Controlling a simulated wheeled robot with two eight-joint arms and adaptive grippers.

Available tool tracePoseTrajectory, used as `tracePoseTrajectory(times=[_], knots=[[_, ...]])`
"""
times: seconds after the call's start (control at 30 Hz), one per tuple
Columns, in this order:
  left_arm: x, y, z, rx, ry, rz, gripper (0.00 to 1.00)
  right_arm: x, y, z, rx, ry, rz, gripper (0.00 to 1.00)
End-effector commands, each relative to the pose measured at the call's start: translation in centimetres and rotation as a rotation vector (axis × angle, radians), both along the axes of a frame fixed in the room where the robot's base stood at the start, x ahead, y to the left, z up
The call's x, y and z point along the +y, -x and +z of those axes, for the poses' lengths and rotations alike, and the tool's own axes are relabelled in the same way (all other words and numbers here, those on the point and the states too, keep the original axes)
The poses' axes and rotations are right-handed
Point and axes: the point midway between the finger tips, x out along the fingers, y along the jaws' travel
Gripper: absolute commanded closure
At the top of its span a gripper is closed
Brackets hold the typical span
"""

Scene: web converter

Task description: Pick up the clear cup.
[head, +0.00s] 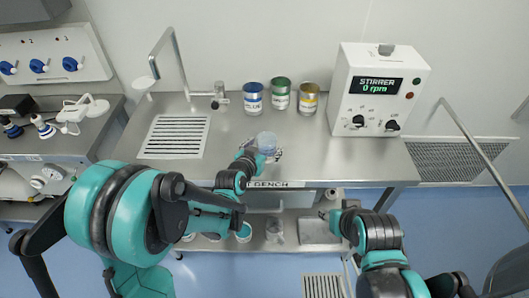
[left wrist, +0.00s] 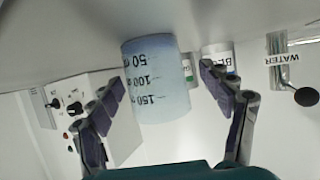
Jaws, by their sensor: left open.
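The clear cup (head: 267,142) stands near the front edge of the steel bench (head: 228,150), above its label strip. In the left wrist view the cup (left wrist: 157,85) appears upside down, bluish and translucent, with 50, 100 and 150 marks. My left gripper (head: 263,155) is at the cup in the head view. In the left wrist view its fingers (left wrist: 163,98) are spread, one on each side of the cup, with visible gaps. My right gripper (head: 346,214) is low in front of the bench at the right; its fingers are too unclear to read.
Blue (head: 253,97), green (head: 280,95) and yellow (head: 309,98) labelled cans stand behind the cup. A white stirrer box (head: 376,90) is at the back right. A drain grate (head: 176,136) and a tap (head: 219,96) are to the left.

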Motion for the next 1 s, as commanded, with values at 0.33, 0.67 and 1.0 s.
tracePoseTrajectory(times=[0.33, 0.67, 1.0], knots=[[0.0, -0.1, 0.0, 0.0, 0.0, 0.001, 0.55, 0.0, 0.0, 0.0, 0.0, 0.0, 0.0, 0.6], [0.0, -0.1, 0.0, 0.0, 0.0, 0.001, 0.75, 0.0, 0.0, 0.0, 0.0, 0.0, 0.0, 0.6], [0.0, -0.1, 2.6, 0.0, 0.0, 0.001, 0.75, 0.0, 0.0, 1.5, 0.0, 0.0, 0.0, 0.6]])
